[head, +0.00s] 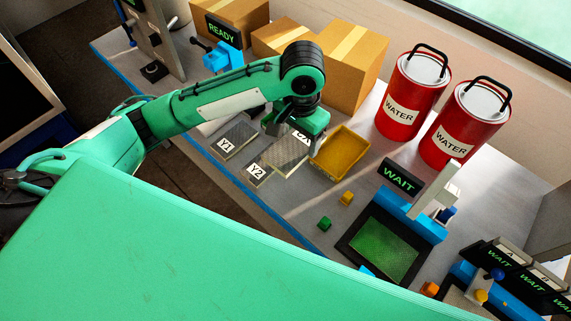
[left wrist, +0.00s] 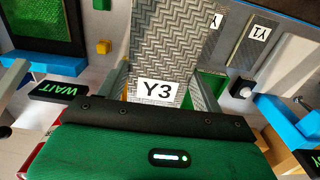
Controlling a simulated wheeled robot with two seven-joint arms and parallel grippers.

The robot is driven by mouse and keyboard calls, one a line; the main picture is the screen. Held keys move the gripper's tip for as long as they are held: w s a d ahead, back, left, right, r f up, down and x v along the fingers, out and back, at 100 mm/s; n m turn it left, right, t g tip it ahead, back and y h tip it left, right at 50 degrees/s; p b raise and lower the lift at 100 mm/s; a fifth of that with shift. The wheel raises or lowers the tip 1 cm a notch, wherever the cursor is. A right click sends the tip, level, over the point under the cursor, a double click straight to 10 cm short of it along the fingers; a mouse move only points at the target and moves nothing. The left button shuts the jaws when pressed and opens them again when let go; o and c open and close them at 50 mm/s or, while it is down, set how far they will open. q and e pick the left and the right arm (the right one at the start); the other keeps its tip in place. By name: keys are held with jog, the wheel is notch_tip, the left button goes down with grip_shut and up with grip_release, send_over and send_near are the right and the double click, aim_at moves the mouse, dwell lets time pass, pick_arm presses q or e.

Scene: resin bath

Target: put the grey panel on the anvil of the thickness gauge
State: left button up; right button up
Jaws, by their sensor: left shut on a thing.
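My left gripper (head: 297,127) is shut on the edge of a grey patterned panel marked Y3 (left wrist: 172,50). That panel (head: 287,157) extends from the jaws toward the table's near edge in the head view; I cannot tell its height above the table. A blue device (head: 222,58) with a black knob stands by a READY display (head: 222,30) at the upper left. I cannot tell whether this is the thickness gauge; no anvil shows clearly. My right gripper is not in view.
A yellow tray (head: 340,153) lies right of the held panel. Cardboard boxes (head: 345,70) and two red water buckets (head: 411,92) stand behind. A blue WAIT station (head: 410,215) with a green bed and small cubes (head: 325,223) are nearer. A grey stand (head: 160,35) is far left.

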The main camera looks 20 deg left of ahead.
pick_arm(q)
jog(key=p, duration=0.1)
send_over(296, 186)
notch_tip(296, 186, down, 8)
notch_tip(296, 186, down, 6)
jog(key=shift+a+r+p, duration=0.1)
jog(key=shift+p, duration=0.35)
jog(key=shift+f, duration=0.7)
notch_tip(296, 186, down, 3)
jog(key=shift+f+p, duration=0.2)
jog(key=shift+p, duration=0.2)
jog(key=shift+f, duration=0.3)
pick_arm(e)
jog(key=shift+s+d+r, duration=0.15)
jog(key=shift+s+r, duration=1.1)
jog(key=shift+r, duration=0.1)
pick_arm(q)
jog(key=shift+f, duration=0.1)
jog(key=o, duration=1)
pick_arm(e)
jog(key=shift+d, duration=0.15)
